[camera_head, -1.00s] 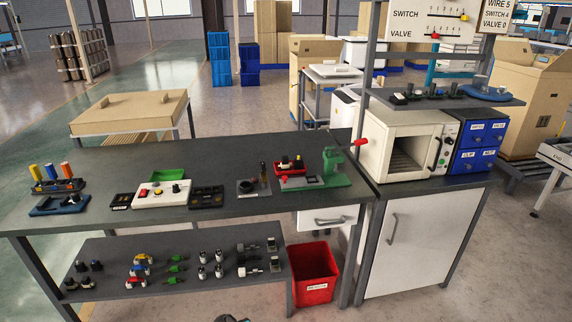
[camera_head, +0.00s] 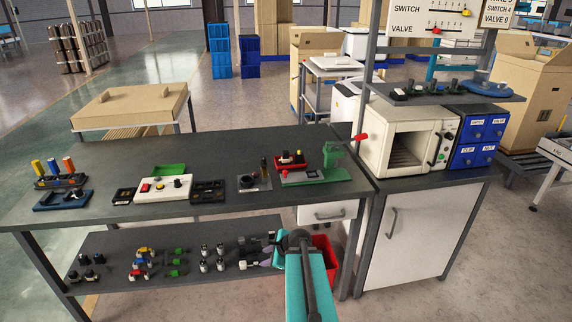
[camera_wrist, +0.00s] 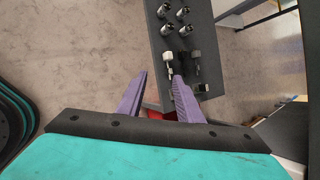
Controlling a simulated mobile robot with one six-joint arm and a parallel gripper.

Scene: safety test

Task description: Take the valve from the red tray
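The small red tray (camera_head: 281,165) stands on the workbench, beside a green fixture (camera_head: 335,174) near the bench's right end. Small dark parts lie in the tray; a valve among them is too small to make out for sure. The tray does not show in the wrist view. My gripper (camera_wrist: 160,76) has two purple fingers spread apart with nothing between them. It hangs by the bench's lower shelf (camera_wrist: 155,40), and its fingers are hard to make out in the head view.
The red bin (camera_head: 325,250) on the floor is partly hidden behind my teal arm. Several small parts stand on the lower shelf. A control box (camera_head: 163,187) and a green tray (camera_head: 169,169) sit left on the bench. A white oven (camera_head: 405,127) stands at right.

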